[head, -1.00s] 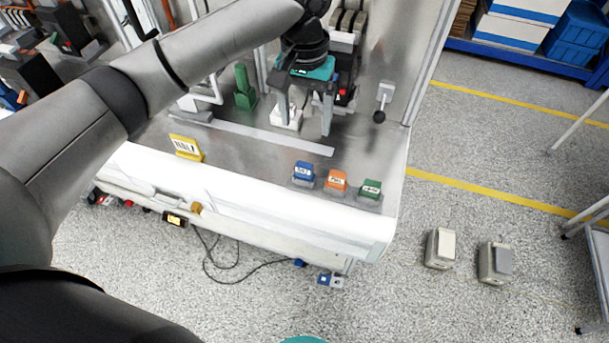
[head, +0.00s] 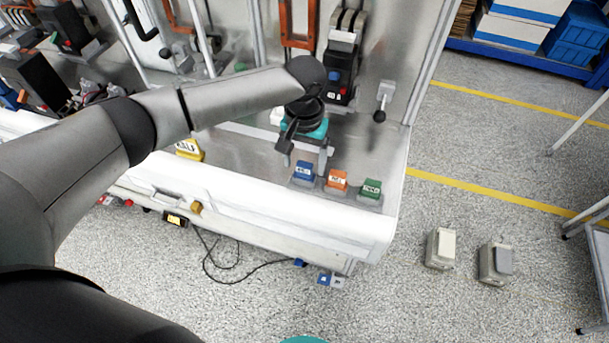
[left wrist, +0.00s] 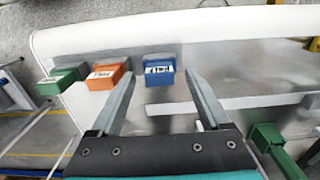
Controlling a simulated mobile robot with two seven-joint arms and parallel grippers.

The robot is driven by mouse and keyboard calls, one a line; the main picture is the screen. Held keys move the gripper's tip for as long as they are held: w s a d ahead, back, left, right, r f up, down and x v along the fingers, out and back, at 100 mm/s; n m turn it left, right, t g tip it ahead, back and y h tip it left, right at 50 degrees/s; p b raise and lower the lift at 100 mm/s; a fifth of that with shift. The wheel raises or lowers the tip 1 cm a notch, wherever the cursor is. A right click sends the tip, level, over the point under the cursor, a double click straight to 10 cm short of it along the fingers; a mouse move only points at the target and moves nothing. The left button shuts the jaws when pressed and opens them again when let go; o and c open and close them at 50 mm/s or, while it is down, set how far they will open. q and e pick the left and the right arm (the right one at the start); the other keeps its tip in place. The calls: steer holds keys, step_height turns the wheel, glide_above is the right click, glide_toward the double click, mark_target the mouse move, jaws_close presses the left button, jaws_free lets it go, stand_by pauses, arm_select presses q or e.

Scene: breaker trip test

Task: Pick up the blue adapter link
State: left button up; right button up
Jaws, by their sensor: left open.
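The blue adapter link (head: 304,171) stands at the left end of a row of three coloured links near the bench's front edge. In the left wrist view the blue link (left wrist: 159,73), with a white label, sits just beyond and between the fingertips. My left gripper (head: 326,158) is above and behind the link, with its arm reaching in from the left. In the left wrist view my left gripper (left wrist: 159,82) is open and empty, one finger toward each side of the blue link. The right gripper is not in view.
An orange link (head: 336,181) and a green link (head: 370,190) stand to the right of the blue one. A yellow labelled block (head: 190,150) stands to the left. A lever (head: 381,103) rises behind. The white bench front edge (head: 250,200) is clear.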

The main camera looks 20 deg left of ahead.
arm_select(q)
step_height(320, 180, down, 2)
jaws_close()
stand_by(0.7)
